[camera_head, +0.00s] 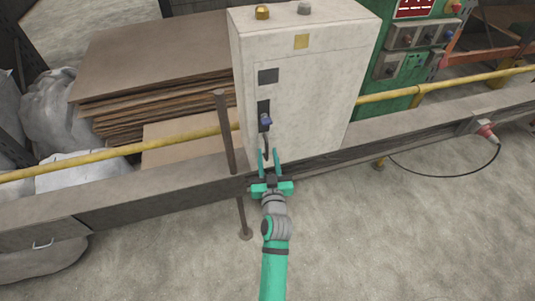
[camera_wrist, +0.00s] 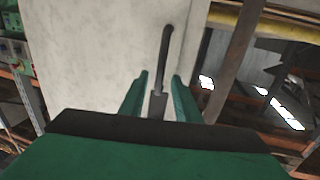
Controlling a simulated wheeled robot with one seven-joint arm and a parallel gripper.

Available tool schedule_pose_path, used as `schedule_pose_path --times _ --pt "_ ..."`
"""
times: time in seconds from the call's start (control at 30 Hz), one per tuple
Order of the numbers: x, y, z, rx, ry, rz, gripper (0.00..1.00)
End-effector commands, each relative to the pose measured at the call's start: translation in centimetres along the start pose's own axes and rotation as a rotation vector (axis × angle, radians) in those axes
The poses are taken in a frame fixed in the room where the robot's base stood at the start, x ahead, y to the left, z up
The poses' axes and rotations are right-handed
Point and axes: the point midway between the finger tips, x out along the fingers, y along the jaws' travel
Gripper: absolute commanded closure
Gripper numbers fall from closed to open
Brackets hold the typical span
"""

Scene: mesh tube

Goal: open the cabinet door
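The pale grey cabinet (camera_head: 302,95) stands upright with its door side facing me, and the door looks shut. My gripper (camera_head: 269,154) is open at the lower end of the handle. In the wrist view, the handle (camera_wrist: 165,52) rises from between the two green fingers (camera_wrist: 160,88), with a gap on each side. I cannot tell whether the handle's lower end is fully between the fingers in depth.
A dark upright post (camera_head: 226,133) stands just left of the handle. A long beam (camera_head: 150,193) and a yellow rail (camera_head: 120,152) run past the cabinet. Stacked brown boards (camera_head: 165,60) lie to its left. A black cable (camera_head: 450,175) hangs at right.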

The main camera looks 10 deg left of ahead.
Motion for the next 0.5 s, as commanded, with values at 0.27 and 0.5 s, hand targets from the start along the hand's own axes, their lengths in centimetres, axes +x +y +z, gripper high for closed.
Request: schedule_pose_path --times 0.27,0.5 --pt "1.10 -0.02 -0.04 0.000 0.001 0.000 0.71" --pt "1.08 -0.03 -0.02 0.000 0.000 0.000 0.82"
